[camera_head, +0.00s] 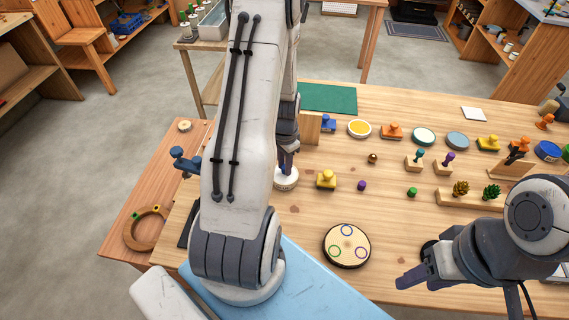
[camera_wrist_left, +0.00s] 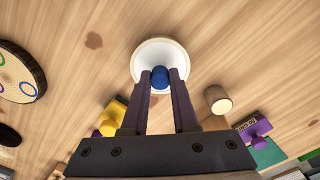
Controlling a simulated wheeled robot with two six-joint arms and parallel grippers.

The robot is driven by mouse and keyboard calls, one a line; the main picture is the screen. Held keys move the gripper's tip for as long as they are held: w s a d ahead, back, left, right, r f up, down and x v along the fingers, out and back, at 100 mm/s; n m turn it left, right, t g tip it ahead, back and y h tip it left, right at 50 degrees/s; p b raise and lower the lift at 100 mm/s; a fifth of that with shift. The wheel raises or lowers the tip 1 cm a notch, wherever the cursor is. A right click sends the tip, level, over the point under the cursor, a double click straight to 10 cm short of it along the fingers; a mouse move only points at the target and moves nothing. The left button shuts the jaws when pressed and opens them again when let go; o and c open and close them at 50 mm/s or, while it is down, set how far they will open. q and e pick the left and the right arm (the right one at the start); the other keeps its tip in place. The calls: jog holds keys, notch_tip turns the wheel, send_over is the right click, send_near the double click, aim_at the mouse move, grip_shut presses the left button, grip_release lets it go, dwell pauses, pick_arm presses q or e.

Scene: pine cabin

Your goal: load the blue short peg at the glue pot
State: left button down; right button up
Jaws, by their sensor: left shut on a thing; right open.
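My left gripper (camera_head: 286,160) points down at the white round glue pot (camera_head: 287,182) on the table; the arm hides part of it in the head view. In the left wrist view my left gripper (camera_wrist_left: 161,80) is shut on the blue short peg (camera_wrist_left: 160,77). The peg is over the middle of the white glue pot (camera_wrist_left: 146,47); I cannot tell whether it touches what is inside. The peg is hidden in the head view. My right gripper (camera_head: 410,279) is open and empty over the table's front right.
A round board (camera_head: 347,259) with blue, purple and green rings lies right of the pot. A yellow knobbed block (camera_head: 326,180), a purple peg (camera_head: 361,185) and a green peg (camera_head: 412,192) stand nearby. Stamps and coloured pads line the back right.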

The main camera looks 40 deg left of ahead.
pick_arm(q)
jog(key=shift+f+b, duration=0.35)
jog(key=shift+f, duration=0.15)
dwell(0.8)
jog(key=shift+f, duration=0.1)
dwell(0.8)
notch_tip(320, 180, up, 7)
jog(key=p, duration=0.6)
dwell(0.4)
dwell(0.6)
